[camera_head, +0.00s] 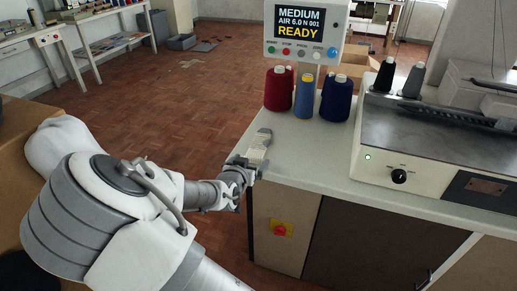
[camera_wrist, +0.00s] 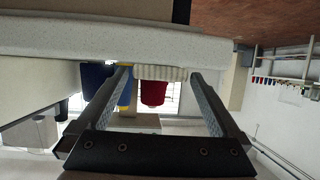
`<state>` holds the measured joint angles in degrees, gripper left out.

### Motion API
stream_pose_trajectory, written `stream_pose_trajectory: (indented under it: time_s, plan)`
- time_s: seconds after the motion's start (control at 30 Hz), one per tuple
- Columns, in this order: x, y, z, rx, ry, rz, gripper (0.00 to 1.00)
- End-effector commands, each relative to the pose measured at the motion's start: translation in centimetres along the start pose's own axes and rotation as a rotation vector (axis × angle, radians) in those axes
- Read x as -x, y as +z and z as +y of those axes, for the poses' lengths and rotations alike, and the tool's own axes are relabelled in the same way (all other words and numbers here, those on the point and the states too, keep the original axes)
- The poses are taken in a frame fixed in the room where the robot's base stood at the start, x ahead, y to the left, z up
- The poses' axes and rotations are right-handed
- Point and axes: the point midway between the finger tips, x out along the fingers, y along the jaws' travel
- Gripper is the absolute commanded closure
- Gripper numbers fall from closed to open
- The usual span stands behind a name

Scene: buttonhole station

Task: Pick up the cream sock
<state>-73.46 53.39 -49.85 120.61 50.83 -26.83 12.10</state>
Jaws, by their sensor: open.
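The cream sock (camera_head: 259,143) lies at the left end of the white counter, near its edge, with a grey patch toward its far end. In the wrist view its ribbed cream end (camera_wrist: 160,73) shows between the fingertips. My gripper (camera_head: 246,165) is at the counter's left edge, just at the near end of the sock. The wrist view shows my gripper (camera_wrist: 159,78) open, one finger on each side of the sock end. I cannot tell whether either finger touches it.
Red (camera_head: 279,90), blue (camera_head: 307,98) and navy (camera_head: 336,100) thread cones stand behind the sock on the counter (camera_head: 310,150). A display (camera_head: 305,28) reading READY rises behind them. A machine (camera_head: 400,150) fills the right side. Open floor lies left of the counter.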

Motion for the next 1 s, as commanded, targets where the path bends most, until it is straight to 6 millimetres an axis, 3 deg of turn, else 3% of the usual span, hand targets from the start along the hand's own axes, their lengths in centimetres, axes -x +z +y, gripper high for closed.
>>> stream_pose_trajectory:
  time_s: [0.13, 0.5, 0.77, 1.0]
  plan:
    - [0.1, 0.0, 0.0, 0.000, 0.000, 0.000, 0.00]
    - [0.1, 0.0, 0.0, 0.000, 0.000, 0.000, 0.66]
    - [0.1, -0.2, 0.0, -0.001, -0.001, 0.000, 0.67]
    - [1.0, -2.1, -0.1, -0.002, -0.002, 0.000, 0.67]
